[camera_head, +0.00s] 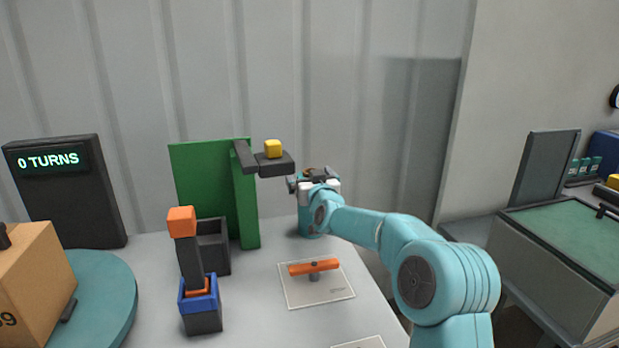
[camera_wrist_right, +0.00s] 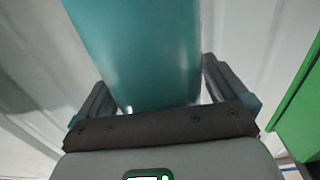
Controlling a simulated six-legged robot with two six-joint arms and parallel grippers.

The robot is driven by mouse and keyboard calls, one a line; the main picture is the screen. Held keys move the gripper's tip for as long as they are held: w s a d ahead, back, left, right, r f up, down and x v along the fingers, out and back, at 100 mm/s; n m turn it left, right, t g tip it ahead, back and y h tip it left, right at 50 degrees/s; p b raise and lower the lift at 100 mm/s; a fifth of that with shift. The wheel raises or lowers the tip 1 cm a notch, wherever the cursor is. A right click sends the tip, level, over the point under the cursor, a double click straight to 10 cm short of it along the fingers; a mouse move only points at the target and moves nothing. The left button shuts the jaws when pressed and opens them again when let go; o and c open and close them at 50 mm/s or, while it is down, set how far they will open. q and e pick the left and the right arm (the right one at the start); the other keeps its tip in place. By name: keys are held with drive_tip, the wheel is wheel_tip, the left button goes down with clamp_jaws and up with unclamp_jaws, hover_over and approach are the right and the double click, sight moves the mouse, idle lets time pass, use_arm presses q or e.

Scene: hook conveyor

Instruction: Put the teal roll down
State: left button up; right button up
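The teal roll (camera_wrist_right: 140,45) fills the middle of the right wrist view, between the two fingers of my right gripper (camera_wrist_right: 155,85). The fingers lie close against both its sides, so the gripper looks shut on it. In the head view my right gripper (camera_head: 315,180) is at the far right part of the table, and the teal roll (camera_head: 307,222) shows upright below it, partly hidden by my arm. I cannot tell whether its lower end touches the table. My left gripper is not in view.
An orange-handled part (camera_head: 314,267) sits on a white plate (camera_head: 320,293) in front. A dark post with an orange top (camera_head: 182,221) stands further left.

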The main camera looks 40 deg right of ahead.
drive_tip(key=shift+r+p, duration=0.3)
drive_tip(key=shift+r, duration=0.05)
drive_tip(key=b+v, duration=0.2)
drive_tip(key=v, duration=1)
drive_tip(key=shift+f, duration=0.15)
